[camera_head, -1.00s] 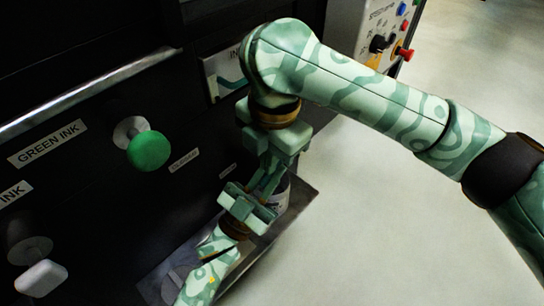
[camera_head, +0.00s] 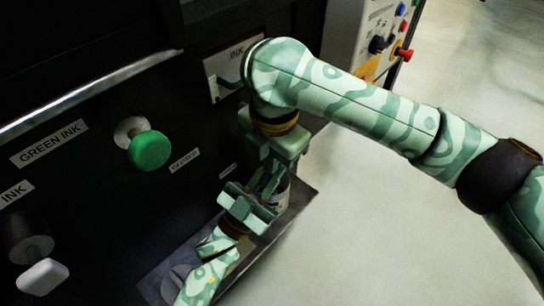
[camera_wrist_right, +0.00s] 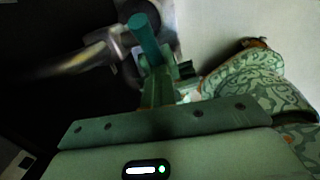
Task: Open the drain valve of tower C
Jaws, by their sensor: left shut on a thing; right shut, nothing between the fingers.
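My left gripper (camera_head: 262,190) comes up from the bottom of the head view, its fingers shut at a pale labelled container (camera_head: 281,197). The container stands at the metal tray (camera_head: 305,200) and is mostly hidden by the grippers. My right gripper (camera_head: 272,172) points down just above the left one, shut and empty; it also shows in the right wrist view (camera_wrist_right: 160,85). There a teal bar (camera_wrist_right: 143,38) stands beyond its fingers beside a shiny metal pipe (camera_wrist_right: 85,60). I cannot tell which part is the drain valve, nor see any tower C label.
A green knob (camera_head: 149,150) and a white knob (camera_head: 42,277) stick out of the dark panel. A GREEN INK label (camera_head: 49,143) is at left. An INK plate (camera_head: 225,68) is behind my right arm. A control box (camera_head: 375,40) stands at the back. Pale floor is open at right.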

